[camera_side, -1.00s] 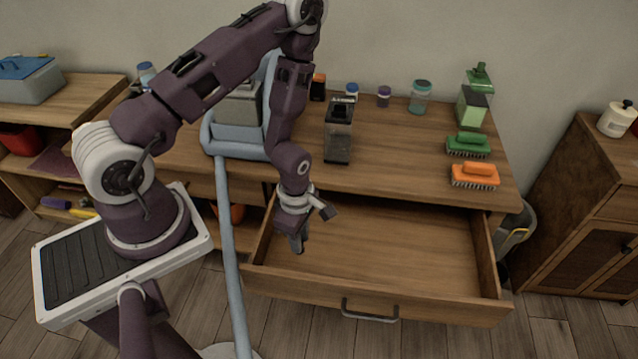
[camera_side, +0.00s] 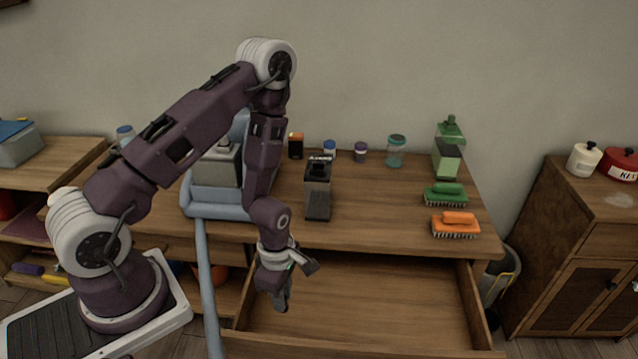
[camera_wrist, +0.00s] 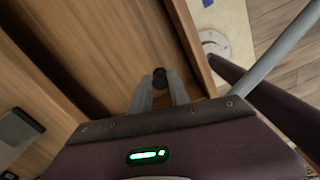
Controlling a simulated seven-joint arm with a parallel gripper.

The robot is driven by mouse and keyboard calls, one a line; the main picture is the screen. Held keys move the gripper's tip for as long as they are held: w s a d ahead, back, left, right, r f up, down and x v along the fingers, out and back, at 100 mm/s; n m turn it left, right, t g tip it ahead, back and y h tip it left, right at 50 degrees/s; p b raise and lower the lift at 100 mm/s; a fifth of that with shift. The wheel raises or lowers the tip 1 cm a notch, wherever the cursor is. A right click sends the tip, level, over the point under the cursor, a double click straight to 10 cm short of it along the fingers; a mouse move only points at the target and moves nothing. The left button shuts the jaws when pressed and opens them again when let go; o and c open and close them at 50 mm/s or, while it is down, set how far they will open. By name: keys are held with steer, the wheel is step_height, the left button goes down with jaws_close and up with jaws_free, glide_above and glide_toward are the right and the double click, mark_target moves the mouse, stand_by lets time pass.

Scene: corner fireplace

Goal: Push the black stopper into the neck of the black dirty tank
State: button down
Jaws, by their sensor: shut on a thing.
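My gripper (camera_side: 281,303) points down over the left part of the open drawer. The stopper is too small or hidden to make out in the side view. The black dirty tank (camera_side: 318,190) stands upright on the table near its front edge, behind and to the right of my gripper and apart from it. Its body is dark and see-through, with a black top. I cannot make out its neck clearly.
The open drawer (camera_side: 370,300) is empty where it shows. A green brush (camera_side: 445,195) and an orange brush (camera_side: 455,225) lie at the table's right. Several small jars and a green bottle (camera_side: 448,150) line the back. A grey-blue machine (camera_side: 215,200) stands left of the tank.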

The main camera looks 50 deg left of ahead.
step_height(320, 180, up, 34)
glide_above(319, 185)
steer(key=w+a, duration=0.2)
steer(key=f, duration=1.5)
steer(key=shift+a+f, duration=0.3)
steer(key=shift+f, duration=0.05)
steer(key=shift+f, duration=0.15)
steer(key=c, duration=1.3)
jaws_free()
steer(key=shift+o, duration=0.2)
